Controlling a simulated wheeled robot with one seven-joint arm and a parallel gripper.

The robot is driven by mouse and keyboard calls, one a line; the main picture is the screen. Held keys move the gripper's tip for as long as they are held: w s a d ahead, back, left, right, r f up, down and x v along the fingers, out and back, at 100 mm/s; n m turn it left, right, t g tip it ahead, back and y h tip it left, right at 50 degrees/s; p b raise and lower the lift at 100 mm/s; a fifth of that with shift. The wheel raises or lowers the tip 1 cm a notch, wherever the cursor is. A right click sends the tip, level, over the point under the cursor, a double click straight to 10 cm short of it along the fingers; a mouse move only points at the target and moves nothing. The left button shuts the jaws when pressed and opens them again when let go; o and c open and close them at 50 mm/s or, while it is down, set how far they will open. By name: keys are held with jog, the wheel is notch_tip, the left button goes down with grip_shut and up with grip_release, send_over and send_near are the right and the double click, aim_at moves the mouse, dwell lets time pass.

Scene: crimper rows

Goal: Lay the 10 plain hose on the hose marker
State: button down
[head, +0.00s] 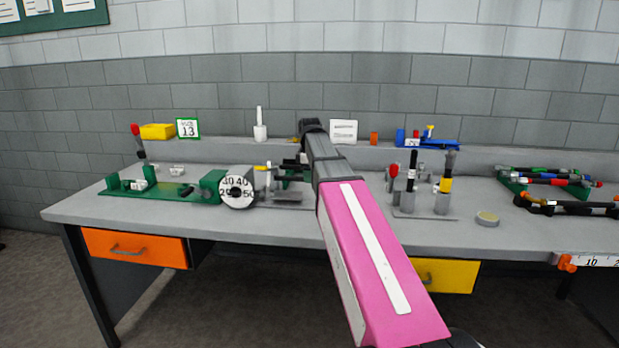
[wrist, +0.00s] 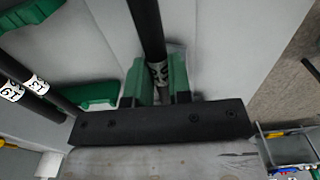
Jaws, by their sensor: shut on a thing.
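In the wrist view my gripper (wrist: 158,88) is shut on a dark hose (wrist: 147,25), which runs from between the green fingers to the top edge. In the head view my arm reaches over the middle of the bench and hides the gripper and held hose. I cannot tell surely which thing is the hose marker; a green bench device (head: 212,186) with a white numbered dial (head: 237,192) stands left of my arm.
Two dark hoses with white printed bands (wrist: 25,85) lie left of my gripper in the wrist view. A rack with several hoses (head: 555,182) stands at the bench's right. Upright tools (head: 442,185) and a round puck (head: 487,218) stand right of my arm. The bench's front left (head: 130,218) is clear.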

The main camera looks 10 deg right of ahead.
jog(key=shift+f, duration=3.25)
jog(key=shift+f, duration=0.1)
jog(key=c, duration=1)
grip_release()
jog(key=shift+o, duration=0.2)
notch_tip(320, 180, up, 10)
jog(key=shift+f, duration=0.2)
jog(key=shift+r, duration=0.6)
